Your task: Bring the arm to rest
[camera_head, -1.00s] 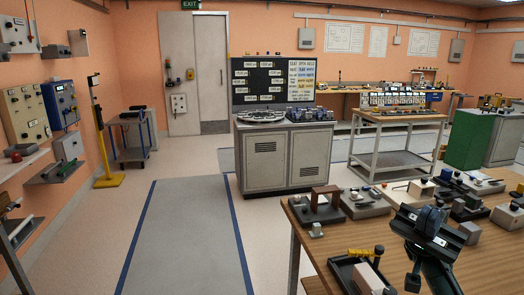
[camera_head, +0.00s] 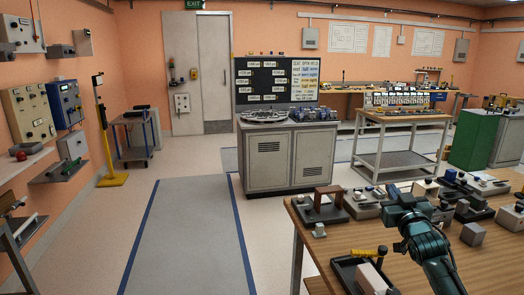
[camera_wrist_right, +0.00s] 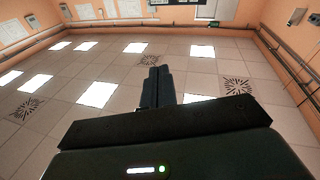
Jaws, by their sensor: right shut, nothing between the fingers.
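My right arm (camera_head: 432,255) comes in from the bottom right of the head view, dark teal, over the wooden workbench. Its gripper (camera_head: 393,192) is at the upper end of the arm, seen above the bench with several small fixtures behind it. In the right wrist view the two dark fingers (camera_wrist_right: 157,86) are together with nothing between them. That view looks towards the ceiling with its bright light panels. My left gripper is not in view.
The wooden workbench (camera_head: 490,262) carries a brown block fixture (camera_head: 327,203), a dark tray (camera_head: 345,268) with a yellow-handled tool, and several small grey devices. A grey cabinet (camera_head: 288,165) stands behind.

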